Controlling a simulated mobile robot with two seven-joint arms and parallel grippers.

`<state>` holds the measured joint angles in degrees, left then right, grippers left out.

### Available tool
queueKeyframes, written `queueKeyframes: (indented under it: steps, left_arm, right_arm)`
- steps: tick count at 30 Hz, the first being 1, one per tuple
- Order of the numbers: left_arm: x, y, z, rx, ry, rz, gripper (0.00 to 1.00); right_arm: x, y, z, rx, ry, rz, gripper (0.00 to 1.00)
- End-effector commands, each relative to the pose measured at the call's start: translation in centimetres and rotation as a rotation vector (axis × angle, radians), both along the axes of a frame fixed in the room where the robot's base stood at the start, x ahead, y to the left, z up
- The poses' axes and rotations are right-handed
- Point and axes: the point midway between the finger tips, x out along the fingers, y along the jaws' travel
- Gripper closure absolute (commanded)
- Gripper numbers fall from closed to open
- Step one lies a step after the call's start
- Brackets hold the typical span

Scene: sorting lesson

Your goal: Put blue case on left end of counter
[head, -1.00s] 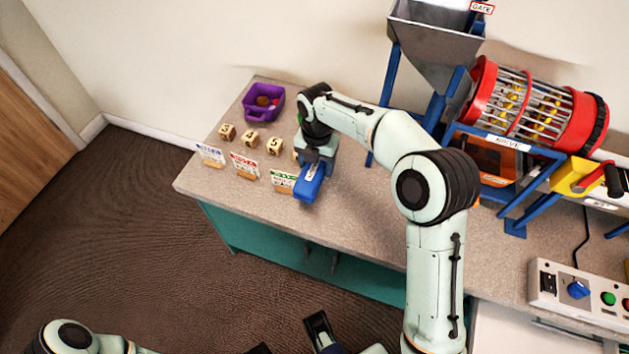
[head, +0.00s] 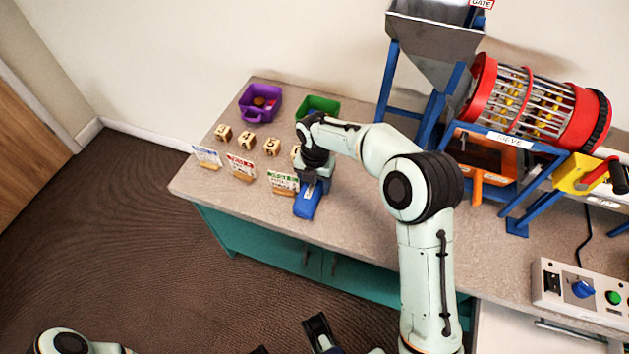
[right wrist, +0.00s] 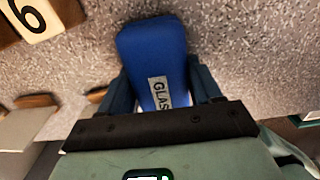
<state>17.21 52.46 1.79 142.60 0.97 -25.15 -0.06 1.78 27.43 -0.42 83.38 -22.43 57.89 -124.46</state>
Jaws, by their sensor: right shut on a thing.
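The blue case (head: 307,203) is in my right gripper (head: 314,184), near the front edge of the counter (head: 375,230), just right of the green-marked card. In the right wrist view the case (right wrist: 150,50) lies between the fingers (right wrist: 160,95), with a white label starting "GLAS". I cannot tell whether it touches the counter. The counter's left end holds cards, number blocks and a purple bin. Of my left arm only parts show at the bottom edge of the head view; its jaws are not clear.
Three standing cards (head: 240,167) and several number blocks (head: 247,138) are left of the case. A purple bin (head: 246,109) and a green bin (head: 330,106) stand behind. The sieve machine (head: 530,100) and a control box (head: 560,288) are at right. Bare counter lies right of the case.

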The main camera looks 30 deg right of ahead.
Motion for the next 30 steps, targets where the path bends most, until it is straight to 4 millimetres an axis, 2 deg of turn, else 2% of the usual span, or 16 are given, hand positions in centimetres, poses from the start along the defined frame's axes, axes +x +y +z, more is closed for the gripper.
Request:
queueKeyframes:
  steps: [1,2,10,14,17,24,30]
  left_arm:
    - [0.1,0.0,-0.1,0.001,-0.002,0.001,0.57]
    - [0.1,0.0,-0.1,0.001,-0.002,0.001,0.57]
    - [0.1,0.0,0.0,0.001,-0.002,0.001,0.57]
    - [-0.1,0.0,0.2,-0.001,0.003,-0.001,0.57]
    - [-0.2,0.0,0.5,-0.002,0.007,-0.002,0.57]
    - [-0.6,0.0,1.5,-0.004,0.021,-0.004,0.57]
    - [-0.9,0.0,2.0,-0.004,0.031,-0.007,0.57]
  right_arm:
    - [0.0,0.0,-0.2,0.0,0.001,0.0,0.3]
    - [0.0,0.0,-0.1,0.0,0.001,0.0,0.26]
    - [0.0,0.0,-0.1,0.0,0.001,0.0,0.26]
    - [0.0,0.0,0.8,0.0,-0.001,0.0,0.26]
    - [0.0,0.0,2.4,0.0,-0.003,0.0,0.26]
    - [0.1,0.0,7.8,0.0,-0.005,0.0,0.26]
    - [0.0,0.0,11.0,0.0,-0.001,0.001,0.26]
